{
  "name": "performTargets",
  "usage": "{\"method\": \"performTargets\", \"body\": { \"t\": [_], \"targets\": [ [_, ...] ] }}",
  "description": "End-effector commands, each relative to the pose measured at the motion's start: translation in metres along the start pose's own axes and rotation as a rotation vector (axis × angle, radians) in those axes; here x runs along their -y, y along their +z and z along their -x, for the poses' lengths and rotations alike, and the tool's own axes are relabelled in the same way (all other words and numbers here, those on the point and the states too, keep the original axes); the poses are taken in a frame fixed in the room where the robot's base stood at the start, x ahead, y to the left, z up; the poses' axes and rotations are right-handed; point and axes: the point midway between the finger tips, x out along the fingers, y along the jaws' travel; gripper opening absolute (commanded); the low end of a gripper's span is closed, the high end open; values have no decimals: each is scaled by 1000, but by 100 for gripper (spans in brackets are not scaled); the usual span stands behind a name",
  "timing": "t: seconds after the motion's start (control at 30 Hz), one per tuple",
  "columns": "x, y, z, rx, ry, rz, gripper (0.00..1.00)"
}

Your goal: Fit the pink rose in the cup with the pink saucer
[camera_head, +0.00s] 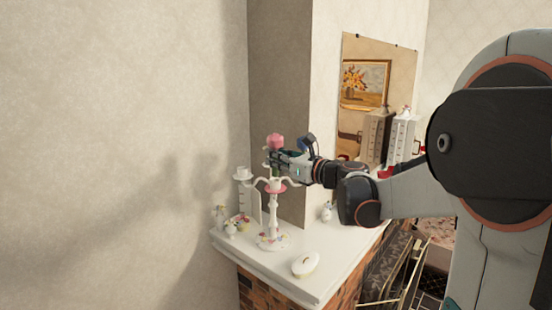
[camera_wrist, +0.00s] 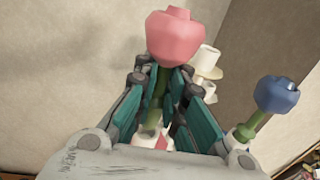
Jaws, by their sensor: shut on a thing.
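My gripper (camera_head: 274,158) is shut on the green stem of the pink rose (camera_head: 276,140). The rose is upright, its bloom above the fingers, as the wrist view (camera_wrist: 175,36) also shows. A white candelabrum (camera_head: 273,217) stands below. Its middle cup (camera_head: 275,182) has a pink saucer (camera_head: 276,189) and sits almost under the rose. In the wrist view, the lower stem (camera_wrist: 154,115) runs down between the fingers toward a white and pink-red part. I cannot tell whether the stem's end is inside the cup.
A blue rose (camera_wrist: 276,95) stands close to the right of my gripper. A white candlestick (camera_head: 243,190) is at the left. Small ornaments (camera_head: 232,227), a white oval dish (camera_head: 305,264) and a small jar (camera_head: 326,212) sit on the mantel (camera_head: 318,286). Its front middle is clear.

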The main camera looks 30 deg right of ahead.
Motion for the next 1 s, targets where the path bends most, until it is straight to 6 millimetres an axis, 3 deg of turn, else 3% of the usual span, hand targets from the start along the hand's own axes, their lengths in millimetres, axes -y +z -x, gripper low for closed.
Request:
{"method": "performTargets", "body": {
  "t": [1.0],
  "targets": [
    [0,-11,0,0,0,0,0]
  ]
}}
